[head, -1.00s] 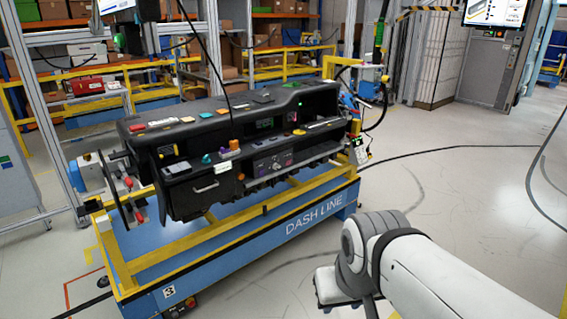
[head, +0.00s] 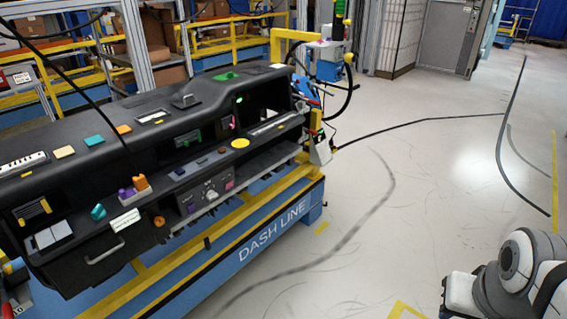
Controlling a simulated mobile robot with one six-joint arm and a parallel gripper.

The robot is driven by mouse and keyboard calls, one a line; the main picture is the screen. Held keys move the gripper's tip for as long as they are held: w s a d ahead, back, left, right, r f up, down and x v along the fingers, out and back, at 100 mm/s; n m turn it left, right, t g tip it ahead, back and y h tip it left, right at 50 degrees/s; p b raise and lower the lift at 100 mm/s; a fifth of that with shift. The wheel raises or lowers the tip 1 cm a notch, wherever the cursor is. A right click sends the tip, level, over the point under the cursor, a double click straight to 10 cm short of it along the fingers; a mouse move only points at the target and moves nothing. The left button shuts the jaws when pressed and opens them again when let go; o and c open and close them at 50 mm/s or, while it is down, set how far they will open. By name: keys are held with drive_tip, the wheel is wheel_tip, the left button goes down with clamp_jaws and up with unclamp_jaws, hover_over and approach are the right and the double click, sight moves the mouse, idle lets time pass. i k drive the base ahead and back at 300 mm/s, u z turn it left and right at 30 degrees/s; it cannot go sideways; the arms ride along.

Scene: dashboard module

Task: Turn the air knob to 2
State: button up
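The black dashboard module (head: 140,150) fills the left half of the head view. A grey control panel (head: 205,190) sits low in its front, right of centre. I cannot read any markings or where the knob points. Only links of my arm show at the bottom right, well apart from the dashboard. My gripper is not in view.
The dashboard stands on a blue and yellow cart (head: 270,235) marked DASH LINE. A white label (head: 124,221) and a drawer-like handle (head: 104,251) are left of the panel. A dark cable (head: 430,120) lies on the floor. The floor (head: 400,200) right of the cart is mostly clear.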

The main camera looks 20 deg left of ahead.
sight(211, 195)
drive_tip(key=u, duration=0.3)
drive_tip(key=i, duration=1.55)
drive_tip(key=u, duration=0.95)
drive_tip(key=k, duration=0.7)
drive_tip(key=u, duration=0.2)
drive_tip(key=i, duration=0.75)
drive_tip(key=z, duration=0.1)
